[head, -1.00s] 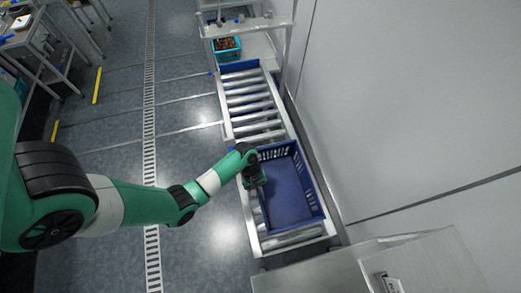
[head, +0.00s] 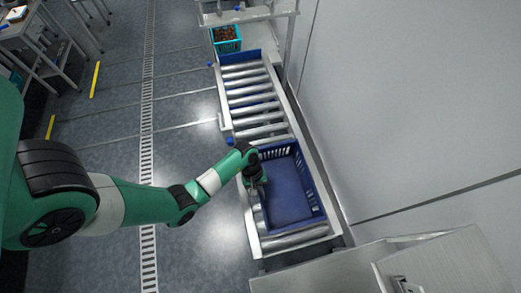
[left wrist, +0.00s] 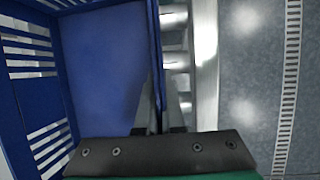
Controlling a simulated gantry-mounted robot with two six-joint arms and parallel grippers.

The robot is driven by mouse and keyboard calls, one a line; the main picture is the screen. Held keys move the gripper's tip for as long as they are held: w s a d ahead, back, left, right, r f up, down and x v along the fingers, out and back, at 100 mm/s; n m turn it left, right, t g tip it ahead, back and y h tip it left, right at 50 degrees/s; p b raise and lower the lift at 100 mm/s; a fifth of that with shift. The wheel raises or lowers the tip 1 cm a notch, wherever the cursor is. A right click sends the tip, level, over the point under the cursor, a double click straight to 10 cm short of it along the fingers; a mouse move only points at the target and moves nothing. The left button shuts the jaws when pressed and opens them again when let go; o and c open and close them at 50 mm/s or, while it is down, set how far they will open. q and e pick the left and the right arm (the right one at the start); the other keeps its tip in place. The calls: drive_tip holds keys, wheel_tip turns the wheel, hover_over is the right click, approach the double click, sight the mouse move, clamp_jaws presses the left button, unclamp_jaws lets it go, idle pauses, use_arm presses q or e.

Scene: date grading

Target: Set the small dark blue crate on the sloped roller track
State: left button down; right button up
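The dark blue crate (head: 290,200) has slotted walls and a plain floor. It lies over the near end of the sloped roller track (head: 251,98), and I see it empty. I cannot tell whether its base touches the rollers. My left gripper (head: 257,185) is at the crate's left wall. In the left wrist view my left gripper (left wrist: 158,105) has one finger on each side of the crate's wall (left wrist: 154,45), and it looks shut on it. My right gripper is not in view.
A teal crate of brown dates (head: 227,39) stands at the far end of the track. A pale wall (head: 410,100) runs along the right. A metal bench (head: 330,277) stands at the near right. The floor left of the track is clear.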

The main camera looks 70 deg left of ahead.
use_arm(q)
drive_tip(key=shift+f, duration=0.1)
idle(0.3)
drive_tip(key=c, duration=1)
unclamp_jaws()
drive_tip(key=shift+o, duration=0.2)
drive_tip(key=p+v, duration=0.2)
drive_tip(key=v, duration=0.9)
drive_tip(key=shift+a+r+p, duration=0.15)
drive_tip(key=shift+r+p, duration=0.1)
drive_tip(key=shift+p, duration=0.15)
